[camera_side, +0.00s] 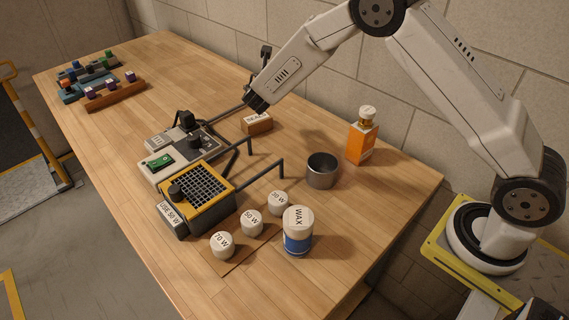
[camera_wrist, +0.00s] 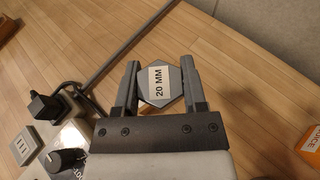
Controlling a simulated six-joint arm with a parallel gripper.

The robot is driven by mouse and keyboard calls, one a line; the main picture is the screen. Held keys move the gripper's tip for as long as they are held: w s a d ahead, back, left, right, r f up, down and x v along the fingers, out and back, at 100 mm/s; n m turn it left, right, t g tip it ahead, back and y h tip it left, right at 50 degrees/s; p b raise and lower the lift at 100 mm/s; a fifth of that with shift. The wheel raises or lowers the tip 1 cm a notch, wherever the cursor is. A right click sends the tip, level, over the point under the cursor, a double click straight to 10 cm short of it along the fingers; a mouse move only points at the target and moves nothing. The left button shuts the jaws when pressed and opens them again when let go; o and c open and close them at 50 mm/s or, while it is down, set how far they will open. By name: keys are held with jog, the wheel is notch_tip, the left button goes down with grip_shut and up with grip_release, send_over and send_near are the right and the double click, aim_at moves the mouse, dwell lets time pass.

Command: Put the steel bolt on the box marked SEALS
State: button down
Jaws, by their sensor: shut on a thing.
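My gripper (camera_wrist: 158,88) is shut on a grey hexagonal piece, the steel bolt (camera_wrist: 172,72), with a white label reading "20 MM". Its head sits between the two dark fingers in the wrist view, and the rest of it is hidden. In the side view my gripper (camera_side: 257,103) is above the back middle of the table, and I cannot make out the bolt there. A small brown box with a pale top label (camera_side: 258,125) stands just below my gripper in that view. Its lettering is too small to read, so I cannot confirm SEALS.
A grey unit with knobs (camera_side: 190,140), a yellow-rimmed grid box (camera_side: 200,195) and dark hooked rods (camera_side: 270,173) fill the middle.

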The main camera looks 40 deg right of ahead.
send_over(256, 117)
jog(key=shift+s+d+f, duration=0.1)
jog(key=shift+s+f, duration=0.05)
jog(key=shift+f, duration=1.15)
jog(key=shift+s+f, duration=0.1)
jog(key=shift+f, duration=1.15)
jog(key=shift+w+f, duration=0.1)
jog(key=shift+w+f, duration=0.15)
jog(key=shift+f, duration=1.55)
jog(key=shift+f, duration=0.15)
jog(key=shift+c, duration=0.7)
grip_release()
jog(key=v, duration=1.2)
